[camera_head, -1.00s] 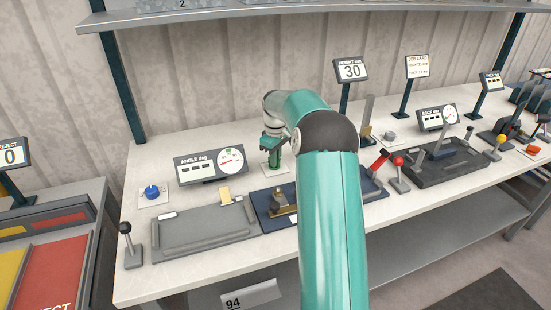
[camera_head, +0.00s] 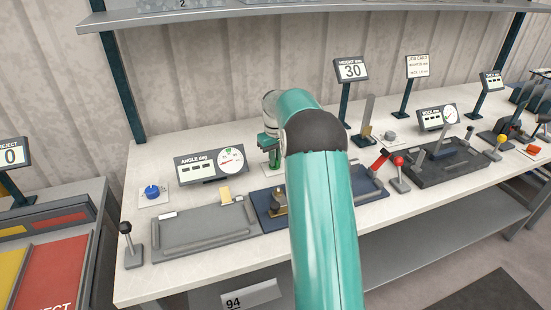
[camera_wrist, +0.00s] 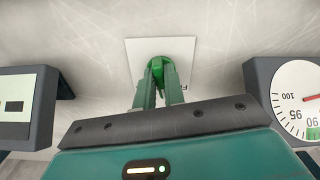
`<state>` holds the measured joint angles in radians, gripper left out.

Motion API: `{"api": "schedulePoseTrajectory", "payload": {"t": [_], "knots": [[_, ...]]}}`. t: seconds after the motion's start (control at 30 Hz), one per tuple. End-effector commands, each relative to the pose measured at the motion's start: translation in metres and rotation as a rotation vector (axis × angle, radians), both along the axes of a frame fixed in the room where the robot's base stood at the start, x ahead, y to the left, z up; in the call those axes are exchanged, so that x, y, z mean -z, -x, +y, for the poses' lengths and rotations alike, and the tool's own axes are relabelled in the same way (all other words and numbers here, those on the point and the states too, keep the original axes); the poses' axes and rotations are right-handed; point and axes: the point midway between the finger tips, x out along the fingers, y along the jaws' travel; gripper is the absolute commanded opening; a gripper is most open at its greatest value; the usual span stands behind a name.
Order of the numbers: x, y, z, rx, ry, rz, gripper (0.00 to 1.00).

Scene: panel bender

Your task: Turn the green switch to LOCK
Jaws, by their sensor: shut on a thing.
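The green switch (camera_wrist: 162,66) stands on a white square plate (camera_wrist: 188,50) on the bench in the wrist view. My gripper (camera_wrist: 160,75) is shut on it, one finger on each side. Part of the plate's lettering shows at its right edge; the rest is hidden, so I cannot tell which way the switch points. In the head view my gripper (camera_head: 272,155) is over the switch, just right of the angle display, and the arm covers part of it.
The angle display (camera_head: 196,169) with its round dial (camera_head: 231,160) is close left of my gripper. A blue knob (camera_head: 152,191) is farther left. A grey plate (camera_head: 200,230) and a navy fixture (camera_head: 268,211) lie in front. Red levers (camera_head: 380,160) stand to the right.

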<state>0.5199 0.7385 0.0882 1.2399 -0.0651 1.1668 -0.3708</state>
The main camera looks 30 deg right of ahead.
Motion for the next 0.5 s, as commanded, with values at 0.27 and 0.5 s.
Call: {"api": "schedulePoseTrajectory", "payload": {"t": [0.27, 0.5], "knots": [[-0.0010, -0.0016, 0.0019, 0.263, 0.002, -0.004, 0.00], [-0.0010, -0.0023, 0.0030, 0.485, 0.002, -0.005, 0.00]]}}
